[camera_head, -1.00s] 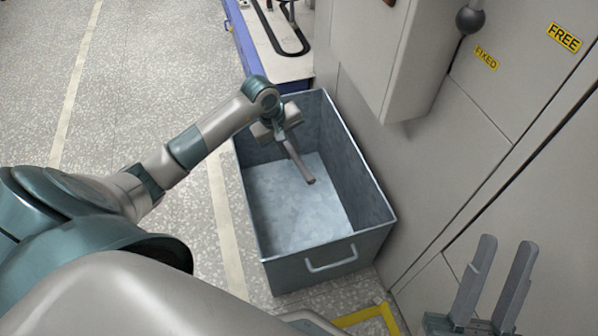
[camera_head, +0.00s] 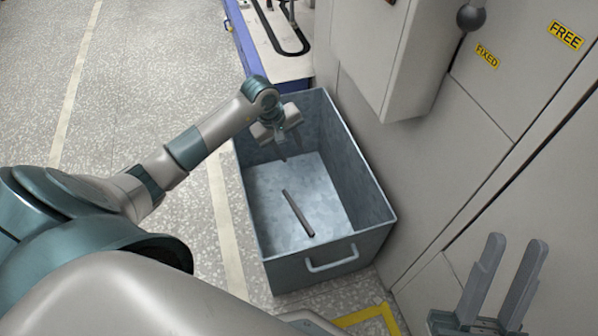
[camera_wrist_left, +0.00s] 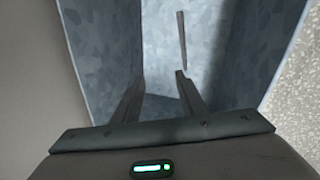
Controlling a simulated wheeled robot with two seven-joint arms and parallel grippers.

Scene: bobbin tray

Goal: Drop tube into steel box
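The steel box (camera_head: 322,259) stands on the floor in the middle of the head view, open at the top, with a handle on its near wall. The tube (camera_head: 298,213) is a thin dark bar inside the box, apart from my gripper; it also shows in the left wrist view (camera_wrist_left: 181,40). My left gripper (camera_head: 291,156) is over the far part of the box, open and empty, with its fingers apart in the left wrist view (camera_wrist_left: 158,86). My right gripper (camera_head: 512,240) is at the lower right, fingers spread and nothing between them.
A grey cabinet (camera_head: 440,170) with FREE and FIXED labels stands right beside the box. A blue-edged bench (camera_head: 285,68) with a black track is behind the box. Speckled floor (camera_head: 150,60) to the left is clear. Yellow tape (camera_head: 362,315) marks the floor in front.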

